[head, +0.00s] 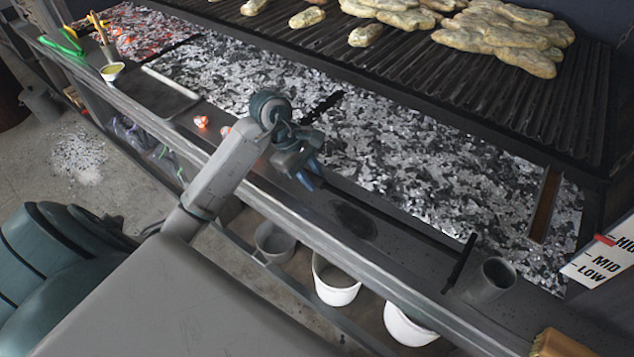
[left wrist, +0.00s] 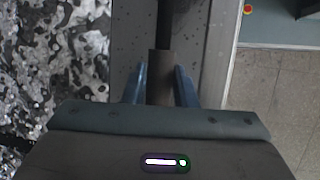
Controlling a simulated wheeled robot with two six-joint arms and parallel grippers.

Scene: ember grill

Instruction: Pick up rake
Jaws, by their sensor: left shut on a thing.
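My left gripper (head: 308,180) is over the front ledge (head: 400,240) of the grill, with its blue fingers pointing down. In the left wrist view, the fingers (left wrist: 160,80) are shut on the grey-brown handle of the rake (left wrist: 160,65). A black shaft runs on from this handle to the top edge of that view, above the ledge. The rake's head is out of that view. My right gripper is not in view.
Grey and glowing coals (head: 400,150) lie behind the ledge, under a grate with food (head: 490,35). A grey cup (head: 492,280) stands on the ledge at the right, near a level sign (head: 605,258). White buckets (head: 335,285) stand below. Green tongs (head: 65,45) lie far left.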

